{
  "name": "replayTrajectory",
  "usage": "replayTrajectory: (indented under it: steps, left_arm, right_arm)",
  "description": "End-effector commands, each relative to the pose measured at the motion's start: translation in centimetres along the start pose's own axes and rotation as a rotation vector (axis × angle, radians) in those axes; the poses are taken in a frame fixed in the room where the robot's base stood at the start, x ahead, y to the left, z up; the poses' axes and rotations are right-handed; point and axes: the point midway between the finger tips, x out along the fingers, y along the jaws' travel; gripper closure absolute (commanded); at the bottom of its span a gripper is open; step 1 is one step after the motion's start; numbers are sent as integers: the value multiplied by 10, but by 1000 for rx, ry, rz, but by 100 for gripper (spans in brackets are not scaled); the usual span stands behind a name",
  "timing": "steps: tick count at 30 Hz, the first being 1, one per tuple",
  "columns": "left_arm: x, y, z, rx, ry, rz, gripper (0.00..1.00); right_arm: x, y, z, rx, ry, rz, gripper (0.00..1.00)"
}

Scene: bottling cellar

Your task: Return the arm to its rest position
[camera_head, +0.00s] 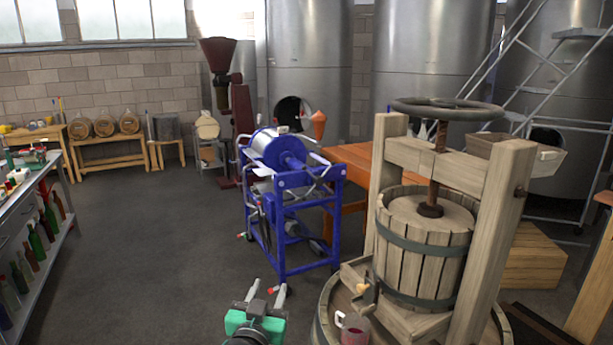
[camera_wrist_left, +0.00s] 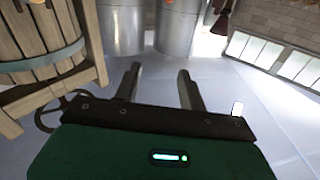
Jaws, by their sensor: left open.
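My left gripper (camera_head: 265,290) is at the bottom middle of the head view, over the dark floor, with its green body and two pale fingers pointing away. Its fingers also show in the left wrist view (camera_wrist_left: 160,85), spread apart with nothing between them. It is open, empty and apart from everything around it. My right gripper is in neither view.
A wooden press (camera_head: 425,250) stands close on the right, with a red cup (camera_head: 355,330) at its base. A blue machine frame (camera_head: 290,220) stands ahead. A bench (camera_head: 22,200) with bottles is at the left. The floor (camera_head: 150,260) between is clear.

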Motion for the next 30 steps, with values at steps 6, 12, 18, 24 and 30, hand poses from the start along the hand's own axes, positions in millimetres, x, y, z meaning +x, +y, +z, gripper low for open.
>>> replayTrajectory:
  steps: [6, 12, 18, 24, 30]
  left_arm:
    - [-85, -40, 106, -34, -376, -76, 59]
    - [-186, -61, 178, -42, -721, -88, 59]
    - [-279, -70, 215, -38, -999, -57, 59]
    - [-344, -72, 227, -32, -1181, -17, 59]
    - [-398, -73, 229, -26, -1326, 27, 59]
  right_arm:
    - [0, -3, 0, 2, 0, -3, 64]
    - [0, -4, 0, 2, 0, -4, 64]
    - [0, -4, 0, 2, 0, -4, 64]
    - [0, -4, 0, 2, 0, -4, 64]
    - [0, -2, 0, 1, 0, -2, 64]
